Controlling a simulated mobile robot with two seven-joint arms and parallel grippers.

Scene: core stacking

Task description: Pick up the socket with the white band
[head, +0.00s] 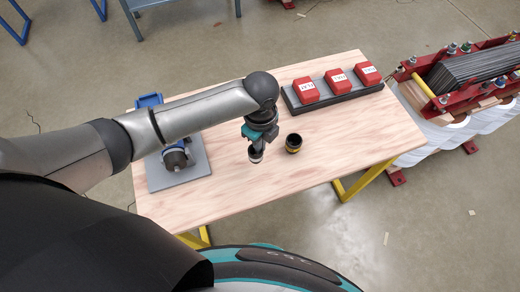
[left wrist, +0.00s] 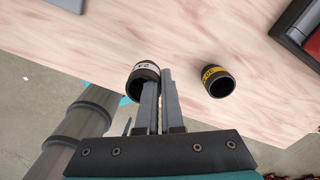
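The socket with the white band (left wrist: 144,71) is a short black cylinder with dark lettering on its band. It also shows under my left gripper in the head view (head: 256,158). My left gripper (left wrist: 161,78) is shut on its wall, with one finger in the open mouth and the other along the outside right. I cannot tell whether the socket touches the table. A second black socket with a yellow band (head: 293,143) stands apart, to the right of the gripper; it also shows in the left wrist view (left wrist: 218,82). My right gripper is not in view.
The wooden table (head: 235,195) is clear around the sockets. A dark tray with red boxes (head: 337,83) lies at the back right. A grey plate with a blue-and-grey tool (head: 176,157) lies at the left, partly behind my arm. A red-framed machine (head: 470,75) stands beyond the right edge.

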